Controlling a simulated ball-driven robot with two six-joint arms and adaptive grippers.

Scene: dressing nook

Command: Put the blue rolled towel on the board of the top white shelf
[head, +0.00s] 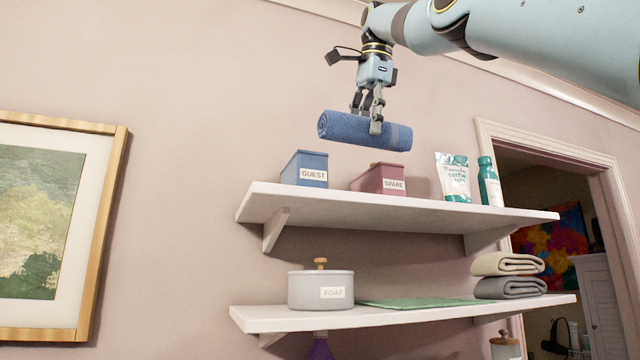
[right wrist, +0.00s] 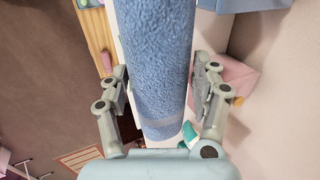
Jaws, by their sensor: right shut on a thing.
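The blue rolled towel (head: 350,131) is in the air above the top white shelf (head: 420,213) in the head view, lying roughly level. My right gripper (head: 370,125) comes down from above and is shut on the towel near its middle. In the right wrist view the towel (right wrist: 157,60) runs between the two fingers of the gripper (right wrist: 160,100). The top shelf's board carries a blue box labelled GUEST (head: 305,169) and a pink box labelled SPARE (head: 380,179), both below the towel. My left gripper is not in view.
A white pouch (head: 453,178) and a green bottle (head: 489,182) stand at the shelf's right end. A gap shows between the two boxes, another between the pink box and the pouch. The lower shelf (head: 270,319) holds a SOAP pot (head: 312,291), a green mat and folded towels (head: 508,264).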

